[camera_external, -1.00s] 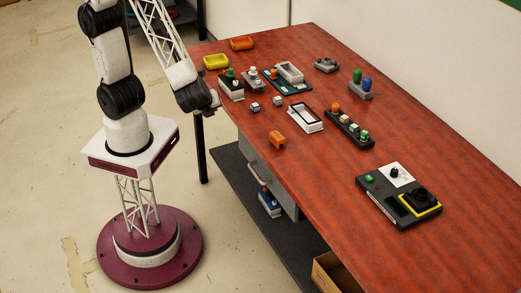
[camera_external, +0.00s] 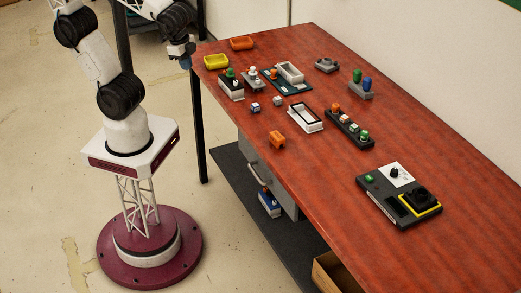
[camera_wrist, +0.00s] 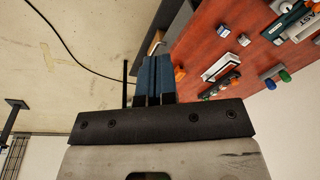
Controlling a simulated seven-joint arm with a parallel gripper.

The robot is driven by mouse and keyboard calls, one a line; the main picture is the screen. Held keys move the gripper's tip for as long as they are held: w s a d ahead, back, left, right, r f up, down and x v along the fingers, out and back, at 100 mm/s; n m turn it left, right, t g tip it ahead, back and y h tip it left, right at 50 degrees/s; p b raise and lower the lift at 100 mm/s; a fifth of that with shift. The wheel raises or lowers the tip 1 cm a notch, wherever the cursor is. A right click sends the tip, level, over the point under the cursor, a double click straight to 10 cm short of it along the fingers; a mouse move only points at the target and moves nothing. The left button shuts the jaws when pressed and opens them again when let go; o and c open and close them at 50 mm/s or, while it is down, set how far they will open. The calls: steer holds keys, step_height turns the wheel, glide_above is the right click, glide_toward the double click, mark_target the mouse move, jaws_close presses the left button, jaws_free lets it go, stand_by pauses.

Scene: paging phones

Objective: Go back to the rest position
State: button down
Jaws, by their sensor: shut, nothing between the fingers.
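My gripper (camera_external: 186,61) is raised at the far left corner of the table (camera_external: 300,170), just off its left edge. In the wrist view its blue fingers (camera_wrist: 154,75) are together with nothing between them. No object is touching the gripper. The arm is bent upward, and its upper part runs out of the top of the external view.
A yellow bin (camera_external: 216,62) and an orange bin (camera_external: 242,43) stand at the table's far end. Several small parts, a white open tray (camera_external: 306,118) and an orange block (camera_external: 277,139) lie on it. A black control box (camera_external: 398,196) is nearer. Open floor lies left.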

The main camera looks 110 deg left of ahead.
steer(key=shift+s+r+n+t+h, duration=0.55)
steer(key=shift+s+r+n, duration=0.3)
steer(key=shift+r, duration=0.3)
stand_by(0.5)
